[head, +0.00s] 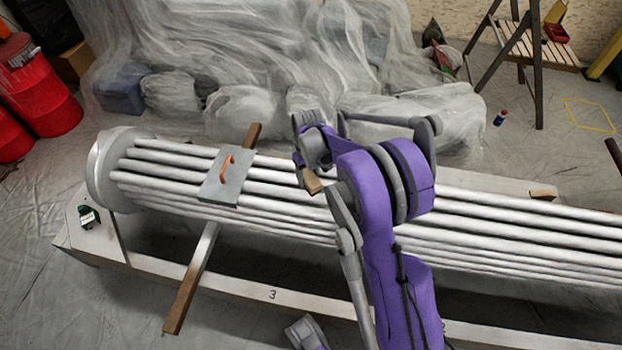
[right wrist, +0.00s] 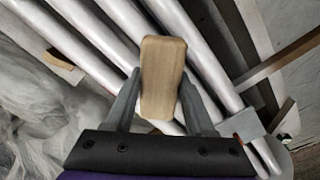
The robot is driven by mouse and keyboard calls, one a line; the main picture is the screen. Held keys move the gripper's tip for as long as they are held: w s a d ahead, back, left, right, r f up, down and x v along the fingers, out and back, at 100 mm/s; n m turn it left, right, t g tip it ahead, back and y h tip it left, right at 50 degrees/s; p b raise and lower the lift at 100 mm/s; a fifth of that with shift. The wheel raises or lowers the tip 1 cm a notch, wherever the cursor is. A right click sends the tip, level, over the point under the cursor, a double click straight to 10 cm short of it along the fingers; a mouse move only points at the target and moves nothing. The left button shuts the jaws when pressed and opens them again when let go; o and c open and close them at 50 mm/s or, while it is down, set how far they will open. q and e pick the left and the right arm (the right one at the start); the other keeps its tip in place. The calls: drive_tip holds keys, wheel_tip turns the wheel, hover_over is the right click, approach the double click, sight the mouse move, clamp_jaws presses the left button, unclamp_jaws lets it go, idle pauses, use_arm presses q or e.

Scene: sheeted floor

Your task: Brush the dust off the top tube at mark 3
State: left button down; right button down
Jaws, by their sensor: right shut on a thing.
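A bundle of long pale grey tubes (head: 490,217) lies across a light frame. The black mark 3 (head: 272,295) is on the frame's front rail. My right gripper (head: 308,172) is over the tubes, behind and right of mark 3 in the head view. It is shut on a wooden brush handle (head: 313,183), which also shows between the fingers in the right wrist view (right wrist: 162,75). The bristles are hidden, so I cannot tell whether they touch a tube. My purple arm hides part of the tubes. I cannot make out dust on the top tube. My left gripper does not show clearly.
A grey plate with an orange handle (head: 216,187) sits on the tubes left of my gripper. A wooden bar (head: 190,282) crosses under the bundle. Plastic-covered things (head: 240,110) stand behind. Red drums (head: 40,90) stand at the left. A dark green item (head: 88,215) rests on the frame.

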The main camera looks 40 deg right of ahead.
drive_tip(key=shift+r+p, duration=0.7)
drive_tip(key=shift+r, duration=0.75)
drive_tip(key=shift+a, duration=0.1)
